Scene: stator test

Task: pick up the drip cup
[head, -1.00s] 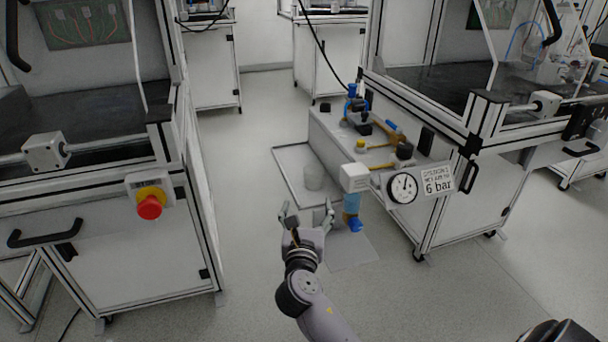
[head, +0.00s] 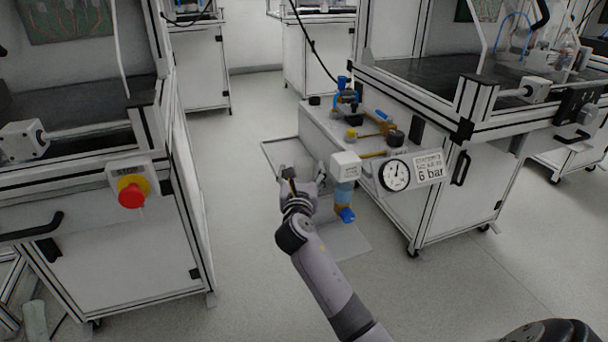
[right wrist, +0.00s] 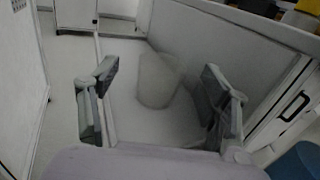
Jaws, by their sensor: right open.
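The drip cup (right wrist: 158,82) is a pale, whitish cup. In the right wrist view it is ahead of my right gripper, between the two fingers in the picture. It stands on a pale, flat tray beside the cabinet wall. My right gripper (head: 301,180) is open and empty, with its fingers spread on either side of the cup's outline. I cannot tell how far the cup is from the fingers. In the head view the gripper hides most or all of the cup. The tray's rim (head: 280,141) shows behind the gripper. My left gripper is not in view.
Right of the gripper are a white and blue filter unit (head: 344,180), a pressure gauge (head: 396,176) and a "6 bar" sign (head: 430,168). A cabinet (head: 440,215) stands behind them. A bench with a red emergency button (head: 131,194) is at left. The floor between is clear.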

